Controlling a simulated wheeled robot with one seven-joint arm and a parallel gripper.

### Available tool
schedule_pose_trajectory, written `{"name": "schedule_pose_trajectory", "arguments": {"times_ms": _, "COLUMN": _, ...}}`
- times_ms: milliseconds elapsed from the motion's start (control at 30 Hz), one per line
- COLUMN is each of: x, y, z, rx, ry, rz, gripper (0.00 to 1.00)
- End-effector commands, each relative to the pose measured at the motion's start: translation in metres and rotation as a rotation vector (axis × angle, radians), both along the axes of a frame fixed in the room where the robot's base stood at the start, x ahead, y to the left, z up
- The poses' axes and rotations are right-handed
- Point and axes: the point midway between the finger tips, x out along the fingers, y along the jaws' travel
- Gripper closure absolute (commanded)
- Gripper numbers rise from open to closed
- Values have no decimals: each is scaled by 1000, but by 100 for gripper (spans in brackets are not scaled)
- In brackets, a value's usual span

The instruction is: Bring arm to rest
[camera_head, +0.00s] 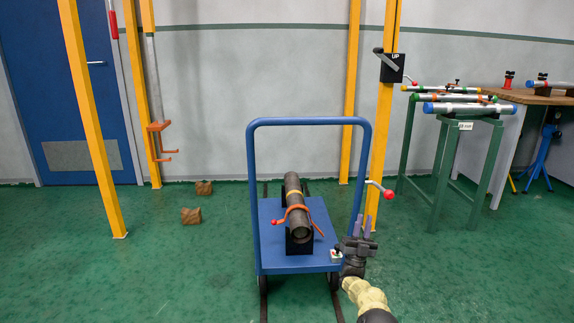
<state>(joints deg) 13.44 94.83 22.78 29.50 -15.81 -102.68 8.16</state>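My gripper (363,222) is at the lower middle of the view, at the end of my cream-coloured arm, pointing away from me. Its two fingers stand a little apart with nothing seen between them. It is just right of the blue cart (308,122) in the picture. A dark pipe (292,187) with a yellow band lies on the cart in black supports, with an orange clamp strap (297,208) across its near part. A small box with a red button (336,254) sits at the cart's right front corner, close to my gripper.
Yellow posts (92,120) rise left and right of the cart. A lever with a red knob (388,194) sticks out by the right post. A green rack (441,180) with several pipes and a workbench (530,97) stand at right. Two brown blocks (191,215) lie on the floor at left.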

Motion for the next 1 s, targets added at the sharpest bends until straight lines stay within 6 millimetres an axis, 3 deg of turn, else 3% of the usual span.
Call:
{"name": "schedule_pose_trajectory", "arguments": {"times_ms": 33, "x": 14, "y": 11, "z": 23, "rx": 0, "ry": 53, "rz": 30, "gripper": 81}}
{"name": "schedule_pose_trajectory", "arguments": {"times_ms": 200, "x": 60, "y": 50, "z": 66, "rx": -8, "ry": 298, "rz": 129, "gripper": 81}}
{"name": "schedule_pose_trajectory", "arguments": {"times_ms": 333, "x": 81, "y": 80, "z": 90, "rx": -31, "ry": 486, "rz": 187, "gripper": 81}}
{"name": "schedule_pose_trajectory", "arguments": {"times_ms": 500, "x": 89, "y": 116, "z": 112, "rx": -72, "ry": 737, "rz": 245, "gripper": 81}}
{"name": "schedule_pose_trajectory", "arguments": {"times_ms": 633, "x": 80, "y": 139, "z": 121, "rx": -110, "ry": 931, "rz": 272, "gripper": 81}}
{"name": "schedule_pose_trajectory", "arguments": {"times_ms": 767, "x": 59, "y": 154, "z": 125, "rx": -147, "ry": 1127, "rz": 285, "gripper": 81}}
{"name": "schedule_pose_trajectory", "arguments": {"times_ms": 1000, "x": -12, "y": 165, "z": 125, "rx": -197, "ry": 1486, "rz": 282, "gripper": 81}}
